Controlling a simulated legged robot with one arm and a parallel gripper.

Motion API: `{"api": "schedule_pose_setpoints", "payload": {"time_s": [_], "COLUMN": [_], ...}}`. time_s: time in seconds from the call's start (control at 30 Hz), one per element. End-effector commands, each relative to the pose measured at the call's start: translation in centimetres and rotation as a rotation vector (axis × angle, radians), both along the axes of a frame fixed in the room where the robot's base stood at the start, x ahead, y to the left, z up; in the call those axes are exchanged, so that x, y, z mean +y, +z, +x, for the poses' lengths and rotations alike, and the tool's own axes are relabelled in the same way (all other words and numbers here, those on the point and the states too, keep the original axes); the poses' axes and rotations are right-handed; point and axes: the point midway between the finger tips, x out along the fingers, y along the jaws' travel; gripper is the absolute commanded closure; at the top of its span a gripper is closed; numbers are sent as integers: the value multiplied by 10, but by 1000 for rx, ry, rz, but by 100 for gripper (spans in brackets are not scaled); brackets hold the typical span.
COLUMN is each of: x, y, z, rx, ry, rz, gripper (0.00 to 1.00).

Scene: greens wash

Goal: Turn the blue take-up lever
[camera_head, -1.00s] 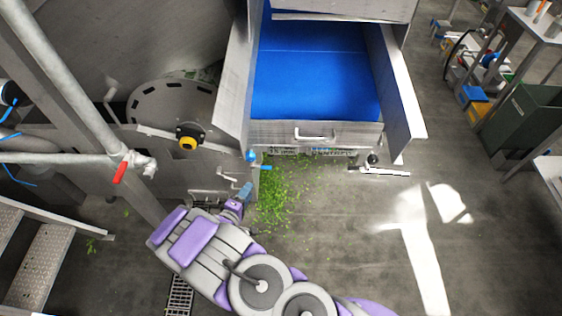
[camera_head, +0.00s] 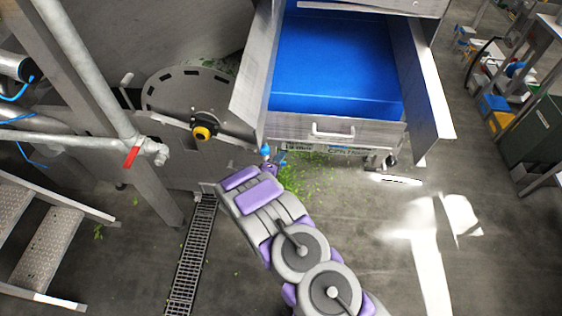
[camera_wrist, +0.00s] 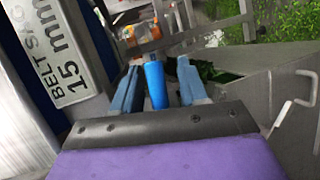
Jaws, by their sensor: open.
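The blue take-up lever (camera_wrist: 154,88) shows in the wrist view as a bright blue bar between the two blue-grey fingers of my gripper (camera_wrist: 158,72). The fingers are open, one on each side of the lever, with narrow gaps showing. In the head view my gripper (camera_head: 277,164) is at the lower left corner of the conveyor's end, beside a small blue fitting (camera_head: 265,150). My arm and gripper hide much of the lever there, so its angle is hard to tell.
A plate (camera_wrist: 48,45) reading "BELT SAG 15 mm" is left of the fingers in the wrist view. The blue belt (camera_head: 335,65) lies above. A pipe with a red handle (camera_head: 131,157) and metal steps (camera_head: 45,240) stand left. Chopped greens (camera_head: 315,175) litter the floor.

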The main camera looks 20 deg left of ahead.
Motion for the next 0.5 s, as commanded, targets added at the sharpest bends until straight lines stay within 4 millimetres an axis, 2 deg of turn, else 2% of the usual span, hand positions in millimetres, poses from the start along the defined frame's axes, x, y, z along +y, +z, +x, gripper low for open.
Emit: {"api": "schedule_pose_setpoints", "payload": {"time_s": [0.13,0.43,0.5], "x": [-2,-5,-5], "y": [-2,0,-1], "z": [9,10,10], "rx": [0,0,0], "ry": [1,1,1], "rz": [2,4,3], "gripper": [57,57,64]}}
